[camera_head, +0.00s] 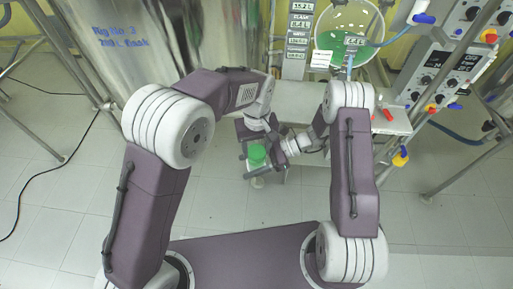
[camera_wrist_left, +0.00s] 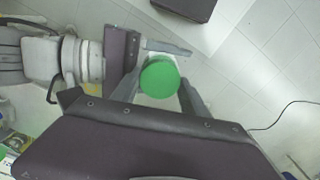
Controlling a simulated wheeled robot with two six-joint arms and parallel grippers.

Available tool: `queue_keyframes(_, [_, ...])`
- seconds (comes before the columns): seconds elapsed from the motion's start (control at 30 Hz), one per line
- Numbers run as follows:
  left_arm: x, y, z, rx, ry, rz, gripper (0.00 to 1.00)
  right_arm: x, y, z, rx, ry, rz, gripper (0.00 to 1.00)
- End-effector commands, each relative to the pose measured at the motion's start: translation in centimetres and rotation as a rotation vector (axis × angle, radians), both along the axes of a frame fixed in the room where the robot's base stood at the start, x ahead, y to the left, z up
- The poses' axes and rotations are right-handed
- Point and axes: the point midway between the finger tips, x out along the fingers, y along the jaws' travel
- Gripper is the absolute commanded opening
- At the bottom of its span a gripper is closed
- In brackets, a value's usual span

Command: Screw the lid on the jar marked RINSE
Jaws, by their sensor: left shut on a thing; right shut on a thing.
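A round green lid (camera_head: 257,155) is seen near the middle of the head view, and from above in the left wrist view (camera_wrist_left: 160,77). My left gripper (camera_wrist_left: 160,88) has its fingers on either side of the lid, shut on it. A pale jar (camera_head: 257,172) shows in part below the lid, mostly hidden. My right gripper (camera_head: 262,167) comes in from the right, lower down, and is shut around the jar. The lid sits at the top of the jar; I cannot tell whether it is seated or just above. No RINSE marking is readable.
A pale bench (camera_head: 300,97) with a control box (camera_head: 438,75) and coloured valves stands behind and to the right. A large steel vessel (camera_head: 130,45) is at the back left.

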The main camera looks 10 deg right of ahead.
Motion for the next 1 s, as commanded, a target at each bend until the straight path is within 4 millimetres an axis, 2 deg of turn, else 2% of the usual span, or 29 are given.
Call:
queue_keyframes(0.03, [0.1,0.0,0.1,-0.002,-0.003,0.001,0.60,-0.1,0.0,0.0,0.001,0.001,0.002,0.00])
queue_keyframes(0.1, [0.1,-0.1,0.1,-0.002,-0.002,0.001,0.74,-0.1,0.0,0.0,0.001,0.001,0.002,0.00])
queue_keyframes(0.33, [0.1,-0.1,0.3,-0.004,-0.002,0.002,0.74,0.0,0.1,0.1,0.002,0.001,0.001,0.00])
queue_keyframes(0.67, [0.0,-0.1,4.3,-0.002,-0.002,0.002,0.74,0.0,0.0,0.0,0.001,0.000,0.001,0.00])
queue_keyframes(0.93, [0.0,0.0,4.5,-0.001,-0.001,0.002,0.74,0.0,0.0,0.0,0.001,0.000,0.000,0.00])
queue_keyframes(0.97, [0.0,0.0,4.6,-0.001,-0.001,0.004,0.65,0.0,0.0,0.0,0.001,0.000,0.000,0.00])
queue_keyframes(1.0, [0.0,0.0,4.7,-0.001,-0.001,0.018,0.61,0.0,0.0,0.0,0.001,0.000,0.000,0.00])
